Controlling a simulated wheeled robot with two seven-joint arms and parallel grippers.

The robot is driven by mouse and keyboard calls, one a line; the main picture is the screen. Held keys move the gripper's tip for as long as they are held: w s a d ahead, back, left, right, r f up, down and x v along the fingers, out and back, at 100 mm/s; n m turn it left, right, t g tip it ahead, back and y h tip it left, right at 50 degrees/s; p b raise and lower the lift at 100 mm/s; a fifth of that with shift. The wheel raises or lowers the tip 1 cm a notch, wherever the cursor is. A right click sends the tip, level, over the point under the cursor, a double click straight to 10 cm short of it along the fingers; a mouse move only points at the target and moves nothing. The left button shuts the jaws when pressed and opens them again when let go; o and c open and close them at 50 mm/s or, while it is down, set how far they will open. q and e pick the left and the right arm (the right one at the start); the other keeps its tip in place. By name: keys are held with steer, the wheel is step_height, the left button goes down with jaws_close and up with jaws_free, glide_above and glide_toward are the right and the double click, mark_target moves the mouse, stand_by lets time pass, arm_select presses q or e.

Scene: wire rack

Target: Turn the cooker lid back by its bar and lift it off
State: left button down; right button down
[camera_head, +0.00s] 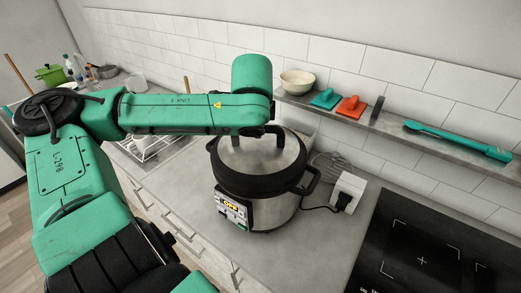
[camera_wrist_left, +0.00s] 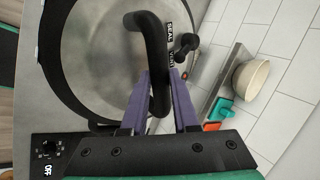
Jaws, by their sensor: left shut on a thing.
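The cooker (camera_head: 268,211) stands on the worktop, a steel pot with a black rim, black side handles and a lit front panel. Its round lid (camera_head: 240,160) sits on top and also shows in the left wrist view (camera_wrist_left: 90,60). The lid's curved black bar (camera_wrist_left: 151,40) stands up from it. My left gripper (camera_wrist_left: 160,88) is shut on this bar, with a purple finger on each side. In the head view my left forearm hides most of the bar and the grip. A small black knob (camera_wrist_left: 186,44) by a "SEAL" label sits beside the bar. My right gripper is out of view.
A shelf (camera_head: 390,125) behind the cooker holds a cream bowl (camera_head: 297,82) and teal and orange tools. A socket box (camera_head: 347,190) and cable stand right of the cooker. A black hob (camera_head: 430,250) lies further right. A wire rack (camera_head: 155,145) is at the left.

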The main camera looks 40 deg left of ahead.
arm_select(q)
steer(key=shift+w+a+r, duration=0.15)
steer(key=shift+r, duration=0.35)
steer(key=shift+w+n+y, duration=0.1)
steer(key=shift+n+y, duration=0.4)
steer(key=shift+n, duration=0.3)
steer(key=shift+w+d, duration=0.1)
steer(key=shift+d, duration=0.1)
steer(key=c, duration=0.6)
jaws_free()
steer(key=shift+s+f, duration=0.1)
steer(key=shift+s, duration=0.15)
steer(key=shift+f, duration=0.2)
